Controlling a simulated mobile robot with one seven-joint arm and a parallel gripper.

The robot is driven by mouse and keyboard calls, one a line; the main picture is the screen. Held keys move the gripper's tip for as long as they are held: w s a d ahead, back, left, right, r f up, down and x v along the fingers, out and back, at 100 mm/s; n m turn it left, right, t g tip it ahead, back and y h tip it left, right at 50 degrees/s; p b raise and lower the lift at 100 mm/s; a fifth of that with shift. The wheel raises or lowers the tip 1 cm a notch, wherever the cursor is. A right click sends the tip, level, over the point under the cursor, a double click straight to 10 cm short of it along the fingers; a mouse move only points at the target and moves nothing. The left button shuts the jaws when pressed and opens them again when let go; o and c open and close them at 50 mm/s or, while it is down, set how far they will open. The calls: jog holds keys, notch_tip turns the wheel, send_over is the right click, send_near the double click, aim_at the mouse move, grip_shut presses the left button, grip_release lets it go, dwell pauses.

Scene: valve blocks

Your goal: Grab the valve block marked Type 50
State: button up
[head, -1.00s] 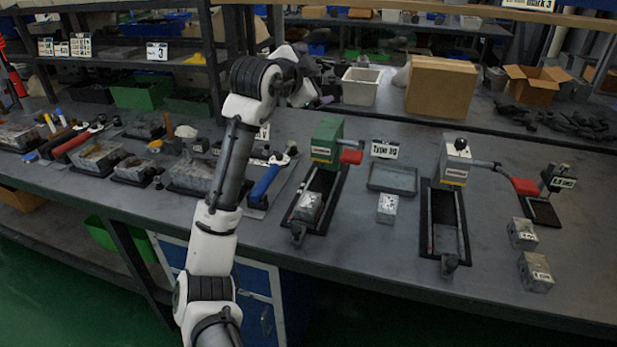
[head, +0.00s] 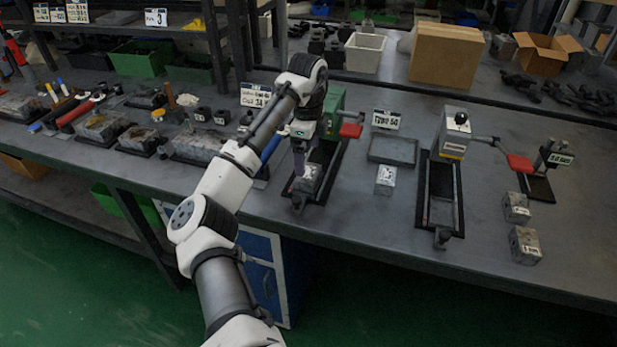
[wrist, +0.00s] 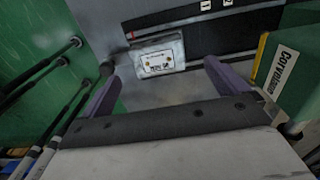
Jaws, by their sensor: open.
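A grey valve block (head: 307,180) sits at the near end of the black rail of the green clamp (head: 334,112). My gripper (head: 301,160) is just above it. In the wrist view the same block (wrist: 158,56) lies ahead of the gap between my two purple fingers (wrist: 163,72), which are apart and empty. Its label is too blurred to read.
A second clamp (head: 453,135) with a black rail stands right of the tray. Two more grey blocks (head: 516,207) (head: 525,245) lie near the right front edge. In the wrist view the green clamp body (wrist: 296,72) is close at the right. Tools crowd the bench at left.

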aim_at(308, 172)
jog(key=shift+s+d+f+p, duration=0.15)
jog(key=shift+f+p, duration=0.35)
jog(key=shift+f, duration=1)
jog(key=shift+s+a+f+p, duration=0.15)
jog(key=shift+f+p, duration=0.3)
jog(key=shift+f, duration=1.05)
jog(key=shift+d, duration=0.1)
jog(key=c, duration=1.3)
jog(key=shift+r, duration=0.1)
jog(key=shift+c, duration=0.8)
jog(key=shift+r, duration=0.1)
